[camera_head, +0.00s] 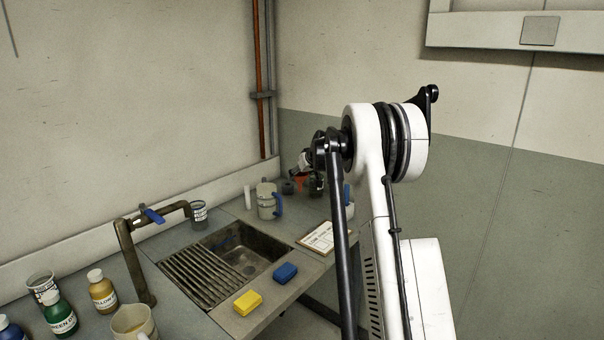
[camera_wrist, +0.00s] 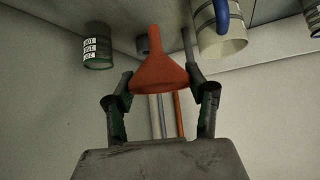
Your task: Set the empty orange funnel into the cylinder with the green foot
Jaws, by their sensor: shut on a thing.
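The orange funnel (camera_wrist: 160,70) is between the two fingers of my gripper (camera_wrist: 161,82) in the wrist view. My gripper is shut on it, with its wide mouth toward the palm and its narrow stem pointing away toward the counter. In the head view the funnel (camera_head: 299,183) is a small orange patch at the back of the counter, beside my gripper (camera_head: 312,184), partly hidden by my arm. I cannot make out any cylinder with a green foot in either view. Whether the funnel is above or touching something is not clear.
A pitcher with a blue handle (camera_head: 268,201) and a small white cylinder (camera_head: 247,197) stand left of the gripper. A labelled dark can (camera_wrist: 97,48) and a grey ring (camera_wrist: 142,44) are near the funnel. A sink (camera_head: 237,254), sponges (camera_head: 248,302) and a clipboard (camera_head: 318,238) lie nearer.

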